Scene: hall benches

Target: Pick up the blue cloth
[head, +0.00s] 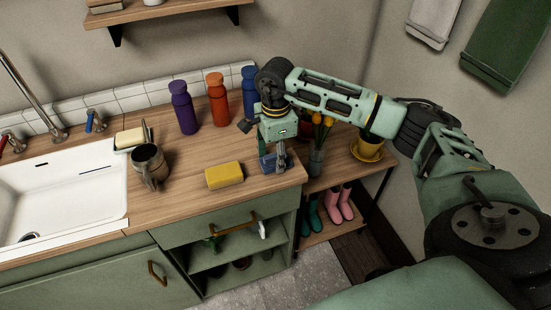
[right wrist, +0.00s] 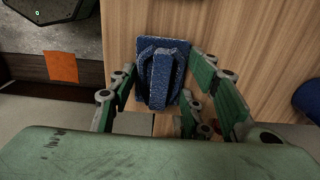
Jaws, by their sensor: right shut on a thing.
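The blue cloth (head: 268,164) is at the right end of the wooden counter, near its front corner, partly hidden by my gripper in the head view. My right gripper (head: 275,160) points down and is shut on the cloth. Its fingers also show on both sides of the cloth in the wrist view (right wrist: 165,105). I cannot tell whether the cloth is clear of the counter. My left gripper is not in view.
A yellow sponge (head: 225,175) lies left of the cloth. Purple (head: 183,107), orange (head: 217,98) and blue (head: 249,91) bottles stand behind. A metal mug (head: 150,165) stands by the white sink (head: 75,192). A vase with yellow tulips (head: 316,160) stands close on the right.

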